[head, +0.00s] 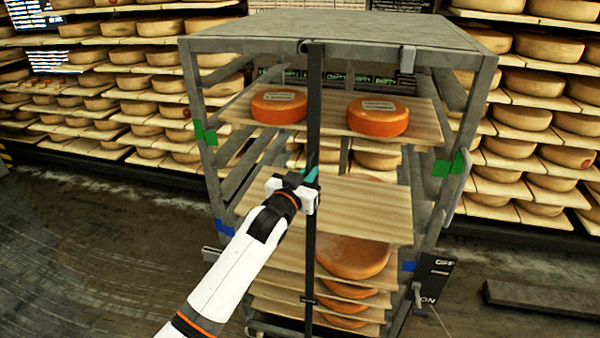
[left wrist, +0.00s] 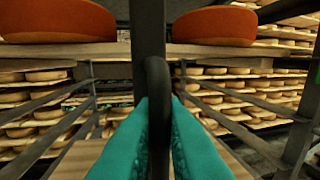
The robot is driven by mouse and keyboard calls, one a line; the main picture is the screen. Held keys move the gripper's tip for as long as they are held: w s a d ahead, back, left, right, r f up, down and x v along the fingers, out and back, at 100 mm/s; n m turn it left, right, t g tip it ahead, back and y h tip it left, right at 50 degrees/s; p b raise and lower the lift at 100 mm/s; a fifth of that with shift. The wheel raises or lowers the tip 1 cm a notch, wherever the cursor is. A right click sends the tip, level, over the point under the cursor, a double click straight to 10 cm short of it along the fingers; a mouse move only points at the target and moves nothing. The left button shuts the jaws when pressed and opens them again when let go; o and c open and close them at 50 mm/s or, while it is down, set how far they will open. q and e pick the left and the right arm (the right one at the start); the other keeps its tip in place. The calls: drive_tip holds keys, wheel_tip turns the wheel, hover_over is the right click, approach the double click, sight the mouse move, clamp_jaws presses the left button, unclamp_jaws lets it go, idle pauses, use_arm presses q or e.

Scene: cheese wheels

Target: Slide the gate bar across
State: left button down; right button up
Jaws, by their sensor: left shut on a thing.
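The gate bar (head: 315,110) is a dark upright bar in front of the grey rack (head: 340,28), left of the middle of its open front. Its top meets the rack's top edge. In the left wrist view the gate bar (left wrist: 147,28) runs upright in the middle, with a dark curved handle (left wrist: 158,72) on it. My left gripper (head: 309,178) is at the bar's mid-height. In the left wrist view its teal fingers (left wrist: 159,125) are shut on the handle from both sides. My right gripper is not in view.
Two orange cheese wheels (head: 279,107) (head: 377,118) sit on an upper board (head: 420,122) behind the bar. An empty board (head: 370,205) is below, then boards with more wheels. A latch piece (head: 407,59) hangs at the rack's top right. Full cheese shelves line the back.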

use_arm(q)
drive_tip(key=shift+s+d+f, duration=0.1)
drive_tip(key=shift+s+d, duration=0.15)
drive_tip(key=shift+d, duration=0.35)
drive_tip(key=c, duration=1.5)
unclamp_jaws()
drive_tip(key=shift+d, duration=0.15)
drive_tip(key=shift+c, duration=0.2)
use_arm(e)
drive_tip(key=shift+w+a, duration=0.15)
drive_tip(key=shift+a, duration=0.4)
use_arm(q)
drive_tip(key=b+v, duration=0.2)
drive_tip(key=v, duration=1)
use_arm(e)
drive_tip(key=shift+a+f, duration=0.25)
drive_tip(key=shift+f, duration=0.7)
